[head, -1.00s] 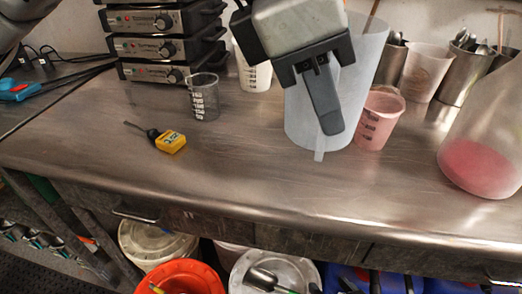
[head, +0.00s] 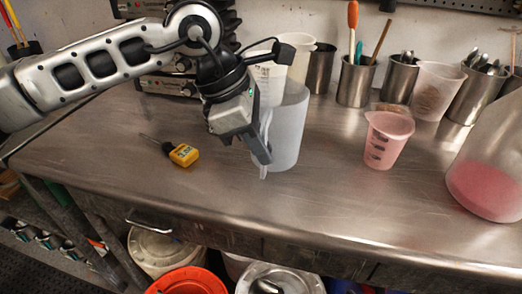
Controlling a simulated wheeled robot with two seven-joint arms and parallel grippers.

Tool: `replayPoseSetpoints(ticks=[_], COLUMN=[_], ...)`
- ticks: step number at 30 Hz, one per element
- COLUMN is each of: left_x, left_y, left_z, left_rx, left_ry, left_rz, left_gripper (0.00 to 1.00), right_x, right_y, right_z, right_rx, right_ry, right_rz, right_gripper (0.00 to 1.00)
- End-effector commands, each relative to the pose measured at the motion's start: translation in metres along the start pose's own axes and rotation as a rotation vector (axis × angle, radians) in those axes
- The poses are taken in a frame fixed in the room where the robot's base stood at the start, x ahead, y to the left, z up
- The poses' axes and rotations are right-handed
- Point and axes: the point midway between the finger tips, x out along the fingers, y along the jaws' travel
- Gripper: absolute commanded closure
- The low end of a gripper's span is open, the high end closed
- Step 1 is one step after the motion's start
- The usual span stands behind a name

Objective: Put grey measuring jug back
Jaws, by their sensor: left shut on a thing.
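The grey measuring jug (head: 290,125) is a tall, pale, translucent vessel near the middle of the bench. My left gripper (head: 262,155) is shut on the handle at its left side. The jug is roughly upright, and I cannot tell whether its base touches the bench. My gripper and arm hide part of its left side. My right gripper is not in view.
A pink marked cup (head: 388,138) stands to the right, with bare steel bench (head: 335,195) between. A white marked beaker (head: 269,78) is behind the jug. A yellow meter (head: 184,154) lies left. Steel pots (head: 355,82) line the back; a pink-filled flask (head: 487,185) stands far right.

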Motion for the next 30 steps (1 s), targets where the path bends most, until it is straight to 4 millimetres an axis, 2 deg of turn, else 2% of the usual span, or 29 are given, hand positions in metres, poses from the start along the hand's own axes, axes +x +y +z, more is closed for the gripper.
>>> replayPoseSetpoints(ticks=[4,15,16,18,26,30], left_x=[0.017,0.023,0.021,0.021,0.02,0.013], left_y=[-0.002,-0.002,-0.002,-0.002,-0.002,-0.001], left_z=[-0.007,-0.009,-0.009,-0.008,-0.008,-0.007], left_rx=[0.002,0.002,0.002,0.002,0.002,0.001], left_ry=[0.0,-0.001,0.0,0.0,0.0,-0.001], left_rz=[-0.002,0.0,-0.001,-0.001,-0.001,0.001], left_gripper=[1.0,1.0,0.8,0.66,0.66,0.66], right_x=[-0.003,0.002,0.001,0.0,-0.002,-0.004], right_y=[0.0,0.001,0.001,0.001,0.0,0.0], right_z=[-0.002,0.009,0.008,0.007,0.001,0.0], right_rx=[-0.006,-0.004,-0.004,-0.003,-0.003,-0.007], right_ry=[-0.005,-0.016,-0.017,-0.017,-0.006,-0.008], right_rz=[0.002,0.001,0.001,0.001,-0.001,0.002], right_gripper=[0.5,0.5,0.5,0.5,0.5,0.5])
